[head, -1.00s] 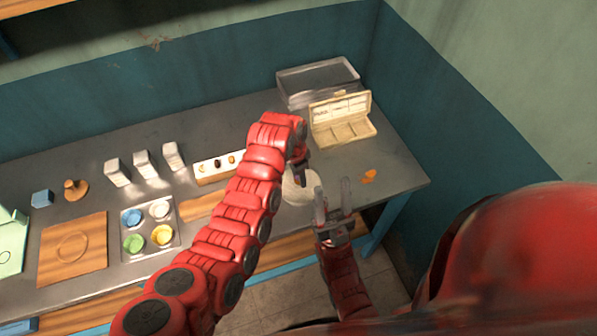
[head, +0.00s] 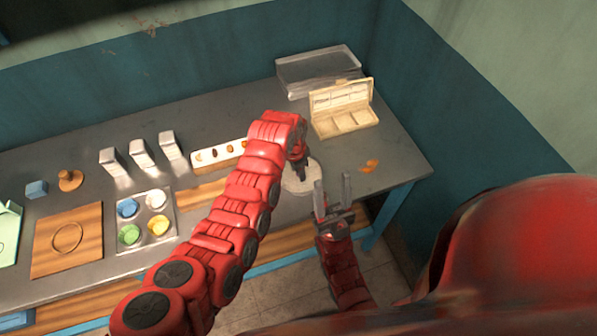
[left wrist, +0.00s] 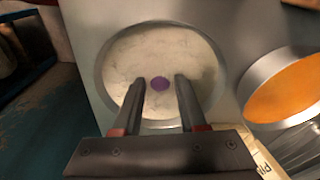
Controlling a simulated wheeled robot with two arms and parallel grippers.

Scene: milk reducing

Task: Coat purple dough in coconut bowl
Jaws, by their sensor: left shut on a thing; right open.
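The coconut bowl (head: 297,187) is a round pale dish near the table's front edge in the head view. It also shows in the left wrist view as a wide rim around an off-white filling (left wrist: 125,65). The small purple dough (left wrist: 160,84) is between the fingertips of my left gripper (left wrist: 161,90), over the white filling. My left gripper is shut on it; whether the dough touches the coconut I cannot tell. In the head view my left gripper (head: 302,174) points down at the bowl and hides the dough. My right gripper (head: 333,198) is open and empty, just right of the bowl.
A cream compartment box (head: 345,122) with an open lid and a clear container (head: 318,70) stand behind. A tray of coloured cups (head: 160,203), white cartons (head: 143,155) and a wooden board (head: 85,255) are at left.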

